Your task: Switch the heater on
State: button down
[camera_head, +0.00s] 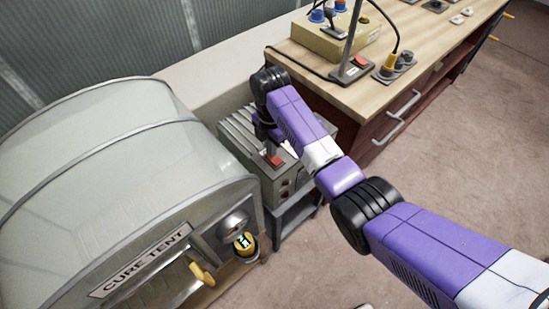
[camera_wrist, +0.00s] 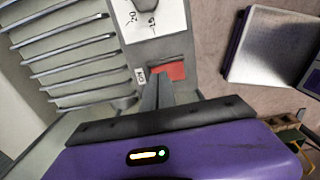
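The heater (camera_head: 240,138) is a grey finned box on a low stand, between the cure tent and the wooden bench. Its red switch (camera_head: 276,161) is on the top face near the front. In the wrist view, the red switch (camera_wrist: 176,70) lies right at my fingertips, partly covered by them. My gripper (camera_head: 266,150) points down at the switch. In the wrist view its two fingers are together with nothing seen between them. I cannot tell whether they touch the switch or which way the switch is set. A white dial plate (camera_wrist: 166,22) with a dark knob is beside the switch.
The cure tent (camera_head: 90,160) stands close on the left, with a gauge and a yellow handle (camera_head: 202,273). The wooden bench (camera_head: 430,40) at the upper right carries a beige control box (camera_head: 330,42), a lamp base and a power strip. The floor on the right is clear.

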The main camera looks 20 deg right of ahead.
jog(key=shift+f, duration=0.3)
jog(key=shift+r, duration=0.15)
notch_tip(320, 180, up, 7)
jog(key=p, duration=0.6)
jog(key=shift+p, duration=0.3)
dwell(0.3)
